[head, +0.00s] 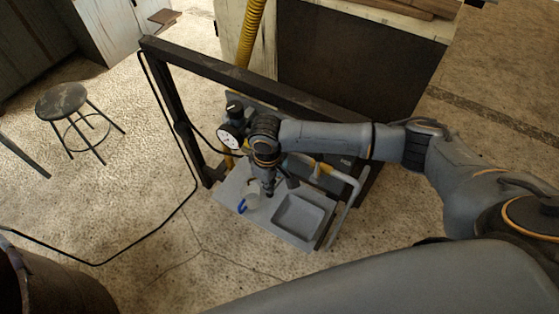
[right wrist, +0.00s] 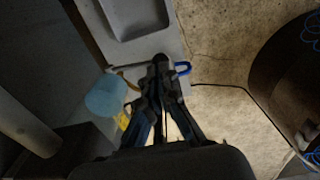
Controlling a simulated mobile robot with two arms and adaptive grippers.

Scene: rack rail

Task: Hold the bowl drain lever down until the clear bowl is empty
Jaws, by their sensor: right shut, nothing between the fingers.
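The clear bowl (head: 252,196) hangs over the grey shelf, left of my right gripper in the head view. In the right wrist view the bowl (right wrist: 105,97) is a pale blue cylinder left of the fingers; I cannot tell its liquid level. The blue drain lever (head: 241,206) shows below the bowl in the head view. In the right wrist view the blue lever (right wrist: 183,68) shows just right of the fingertips, which hide part of it. My right gripper (head: 269,190) points down, its fingertips (right wrist: 162,61) together and empty. Contact with the lever cannot be told. My left gripper is not in view.
The grey shelf has a recessed basin (head: 299,213) beside the gripper. A round gauge (head: 230,136) and a dark metal frame (head: 205,65) stand behind. A yellow hose (head: 250,35) rises at the back. A stool (head: 62,101) stands on the open floor at left.

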